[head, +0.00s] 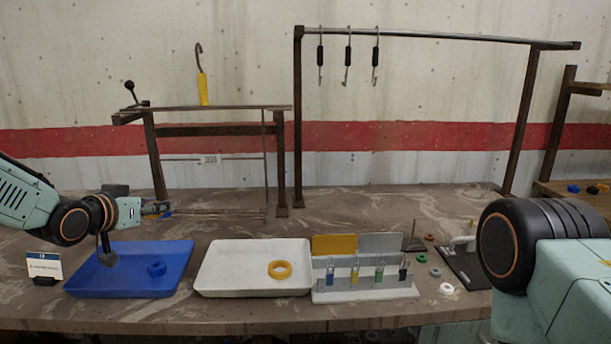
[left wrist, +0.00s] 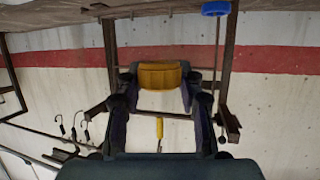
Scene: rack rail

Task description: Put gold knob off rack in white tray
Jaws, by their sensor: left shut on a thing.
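My left gripper (head: 157,208) is in front of the lower part of the small brown rack (head: 283,170), above the back of the blue tray. In the left wrist view the gripper (left wrist: 160,80) is shut on the gold knob (left wrist: 160,75), a wide gold piece between its fingers. The knob cannot be made out in the head view. I cannot tell whether it touches the rack. The white tray (head: 225,272) stands right of the blue tray, with a gold ring (head: 280,261) lying in it. My right gripper is not in view.
A blue ring (left wrist: 215,8) shows by a thin rod in the left wrist view. Right of the white tray is a grey holder (head: 365,294) with padlocks. Hooks (head: 348,55) hang from the tall rail (head: 430,37).

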